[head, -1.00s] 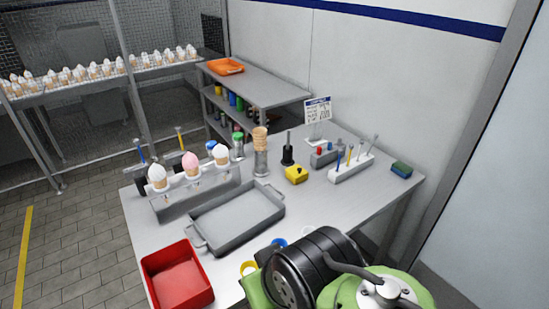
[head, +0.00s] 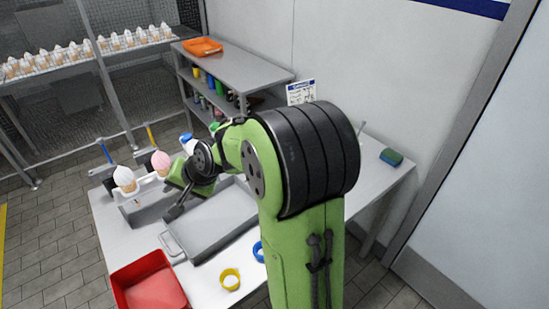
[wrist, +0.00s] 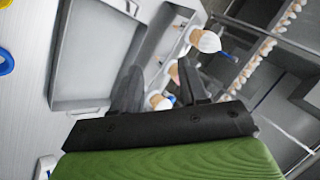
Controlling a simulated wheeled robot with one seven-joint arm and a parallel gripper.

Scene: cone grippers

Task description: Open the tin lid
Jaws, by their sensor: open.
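I cannot make out a tin with a lid for certain in either view. My arm hides the back middle of the table in the head view, where small containers stood earlier. My gripper (head: 177,208) is over the left end of the shallow grey pan (head: 212,232), near the cone holder. In the wrist view my gripper (wrist: 158,80) has its two dark fingers apart with nothing held between them. Beyond them are a white-topped cone (wrist: 205,41) and a partly hidden pink one. The grey pan (wrist: 85,103) lies left of the fingers.
A red tray (head: 150,285) is at the table's front left. A yellow ring (head: 230,280) and a blue ring lie near the front edge. A white cone (head: 123,179) and a pink cone (head: 160,161) stand in the holder. A sponge (head: 391,157) is at the right.

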